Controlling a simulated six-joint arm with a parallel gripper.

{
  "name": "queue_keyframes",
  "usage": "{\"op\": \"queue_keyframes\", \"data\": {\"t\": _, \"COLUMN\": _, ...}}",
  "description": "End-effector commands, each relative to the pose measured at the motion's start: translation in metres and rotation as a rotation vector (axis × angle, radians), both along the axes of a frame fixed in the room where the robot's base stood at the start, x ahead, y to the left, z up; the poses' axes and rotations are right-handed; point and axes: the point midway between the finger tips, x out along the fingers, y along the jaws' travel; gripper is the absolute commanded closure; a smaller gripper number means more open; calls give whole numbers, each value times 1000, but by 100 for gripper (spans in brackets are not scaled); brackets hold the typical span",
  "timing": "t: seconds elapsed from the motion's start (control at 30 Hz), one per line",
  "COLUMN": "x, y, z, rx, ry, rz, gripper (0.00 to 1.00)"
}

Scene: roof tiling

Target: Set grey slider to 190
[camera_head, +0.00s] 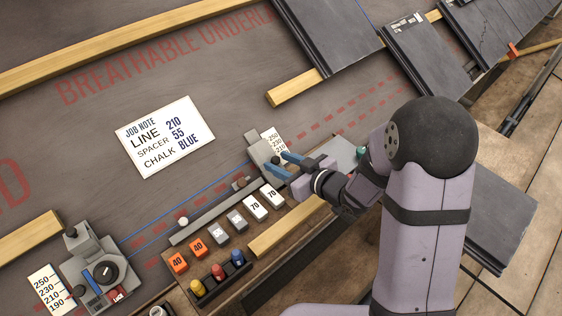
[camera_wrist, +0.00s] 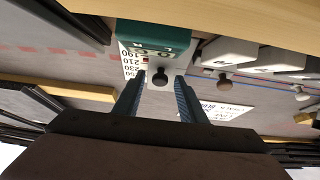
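The grey slider (camera_head: 257,148) sits on the right-hand device beside a white printed scale (camera_head: 272,139). Its dark round knob (camera_wrist: 160,78) shows between my fingertips in the wrist view. My gripper (camera_head: 280,163) is open, with its two blue fingers apart on either side of the knob; I cannot tell whether either touches it. In the wrist view the scale (camera_wrist: 131,66) reads 190 to 250, with a small red mark near the 190 end. The exact setting is too small to read. My arm hides part of the device.
A second device (camera_head: 98,268) with a dial and its own scale (camera_head: 50,290) stands at lower left. A job note (camera_head: 165,136) lies on the underlay. Numbered blocks (camera_head: 236,219) and coloured pegs (camera_head: 218,272) lie left of my gripper. A teal block (camera_wrist: 153,36) is close ahead.

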Motion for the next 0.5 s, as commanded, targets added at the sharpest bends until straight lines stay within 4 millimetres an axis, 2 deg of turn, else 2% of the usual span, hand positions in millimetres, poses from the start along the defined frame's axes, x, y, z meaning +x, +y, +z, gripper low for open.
{"op": "queue_keyframes", "data": {"t": 0.17, "x": -2, "y": -4, "z": 4, "rx": 1, "ry": -2, "rz": -2, "gripper": 63}}
{"op": "queue_keyframes", "data": {"t": 0.5, "x": -30, "y": -32, "z": 21, "rx": 0, "ry": 0, "rz": -4, "gripper": 63}}
